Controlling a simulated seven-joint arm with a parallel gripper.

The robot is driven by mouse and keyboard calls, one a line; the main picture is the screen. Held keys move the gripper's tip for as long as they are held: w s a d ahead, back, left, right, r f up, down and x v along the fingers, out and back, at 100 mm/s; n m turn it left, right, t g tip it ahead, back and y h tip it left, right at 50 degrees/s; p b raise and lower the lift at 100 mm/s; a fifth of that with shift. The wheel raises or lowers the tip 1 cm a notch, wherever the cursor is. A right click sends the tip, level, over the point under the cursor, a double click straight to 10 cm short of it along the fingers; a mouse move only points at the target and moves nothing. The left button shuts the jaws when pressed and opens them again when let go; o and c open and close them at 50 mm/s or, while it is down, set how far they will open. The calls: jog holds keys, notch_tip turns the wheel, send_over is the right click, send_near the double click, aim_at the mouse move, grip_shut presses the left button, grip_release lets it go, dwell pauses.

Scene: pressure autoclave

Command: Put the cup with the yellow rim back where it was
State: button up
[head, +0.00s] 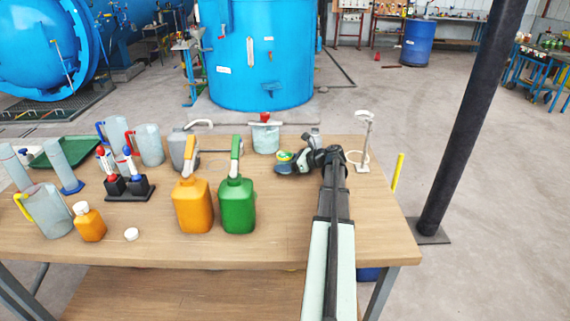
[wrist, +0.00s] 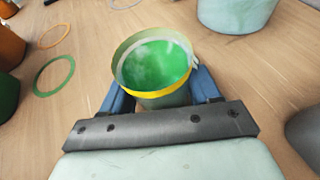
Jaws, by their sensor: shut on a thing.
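The cup with the yellow rim (wrist: 157,98) is in the middle of the wrist view, small, with green inside. My gripper (wrist: 160,88) has a blue finger on each side of it and is shut on it. In the head view the cup (head: 284,156) shows small at the end of my gripper (head: 290,160), over the back right part of the wooden table. The cup looks roughly upright. I cannot tell whether its base touches the table. Its lower part is hidden by my gripper. An orange ring (wrist: 39,84) lies flat on the table to its left.
A clear beaker (head: 265,140) stands behind the cup, and a stand (head: 364,140) is to the right. A green jug (head: 237,207) and an orange jug (head: 192,207) stand to the left. The front right of the table (head: 385,235) is clear.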

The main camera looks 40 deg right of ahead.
jog(key=o, duration=1.1)
jog(key=shift+s+d+r, duration=0.1)
jog(key=shift+s+r, duration=0.05)
jog(key=shift+r, duration=0.05)
jog(key=v, duration=1.1)
jog(key=shift+s+d, duration=0.1)
jog(key=shift+s, duration=0.15)
